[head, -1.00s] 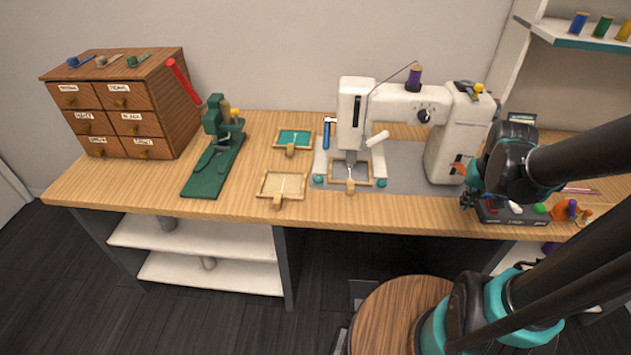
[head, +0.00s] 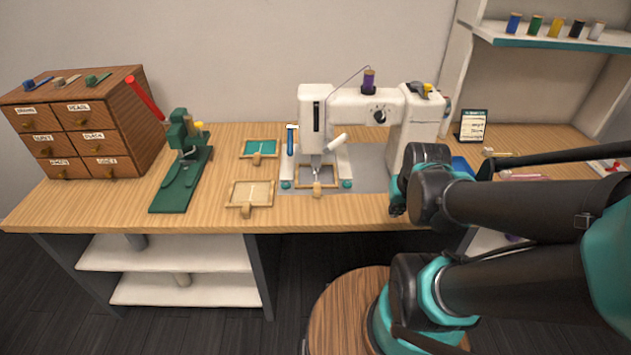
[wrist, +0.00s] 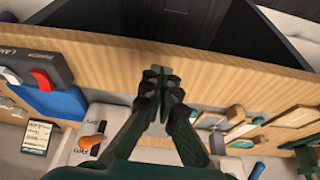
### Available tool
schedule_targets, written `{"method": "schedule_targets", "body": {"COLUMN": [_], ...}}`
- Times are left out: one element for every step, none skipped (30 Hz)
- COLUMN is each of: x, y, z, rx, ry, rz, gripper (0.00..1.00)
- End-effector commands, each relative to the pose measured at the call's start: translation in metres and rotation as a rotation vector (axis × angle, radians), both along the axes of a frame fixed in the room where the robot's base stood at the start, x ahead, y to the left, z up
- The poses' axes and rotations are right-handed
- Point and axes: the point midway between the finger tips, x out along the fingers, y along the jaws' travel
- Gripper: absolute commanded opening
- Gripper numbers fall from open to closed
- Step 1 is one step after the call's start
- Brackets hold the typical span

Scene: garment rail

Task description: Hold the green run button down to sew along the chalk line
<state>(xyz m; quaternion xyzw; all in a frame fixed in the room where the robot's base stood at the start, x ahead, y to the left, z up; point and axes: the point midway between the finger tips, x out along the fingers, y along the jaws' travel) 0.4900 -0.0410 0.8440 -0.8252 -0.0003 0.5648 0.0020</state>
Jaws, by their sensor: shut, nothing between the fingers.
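The white sewing machine (head: 400,120) stands on the bench with a purple spool on top. A small wooden frame (head: 317,187) with pale cloth lies under its needle; a chalk line cannot be made out. In the wrist view a dark control box (wrist: 22,62) with a red knob and a pale knob lies at the upper left. The green button cannot be made out in either current view. My gripper (wrist: 162,73) is shut and empty, over the bench's front edge, to the right of the box and apart from it. In the head view my arm hides its fingertips.
A blue block (wrist: 55,104) lies beside the box. A teal-cloth frame (head: 259,149) and a pale-cloth frame (head: 250,194) lie left of the machine, with a green press (head: 182,165) beyond. A small sign (head: 473,126) stands at the right. A round stool (head: 345,305) is below.

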Motion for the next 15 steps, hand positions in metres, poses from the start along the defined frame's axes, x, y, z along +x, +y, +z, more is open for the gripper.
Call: {"method": "schedule_targets", "body": {"x": [-0.001, -0.001, -0.001, -0.001, -0.001, -0.001, -0.001, -0.001, -0.001, -0.001, -0.001, -0.001, -0.001, -0.001, -0.001], "y": [0.000, 0.000, 0.000, 0.000, 0.000, 0.000, 0.000, 0.000, 0.000, 0.000, 0.000, 0.000, 0.000, 0.000, 0.000], "z": [0.005, 0.009, 0.013, 0.017, 0.021, 0.026, 0.030, 0.033, 0.039, 0.043, 0.047, 0.052, 0.057, 0.060, 0.066], "rx": [0.000, 0.000, 0.000, 0.000, 0.000, 0.000, 0.000, 0.000, 0.000, 0.000, 0.000, 0.000, 0.000, 0.000, 0.000], "ry": [0.000, 0.000, 0.000, 0.000, 0.000, 0.000, 0.000, 0.000, 0.000, 0.000, 0.000, 0.000, 0.000, 0.000, 0.000], "rz": [0.000, 0.000, 0.000, 0.000, 0.000, 0.000, 0.000, 0.000, 0.000, 0.000, 0.000, 0.000, 0.000, 0.000, 0.000], "gripper": [0.00, 0.00, 0.00, 0.00, 0.00, 0.00, 0.00, 0.00, 0.00, 0.00, 0.00, 0.00, 0.00, 0.00, 0.00]}}
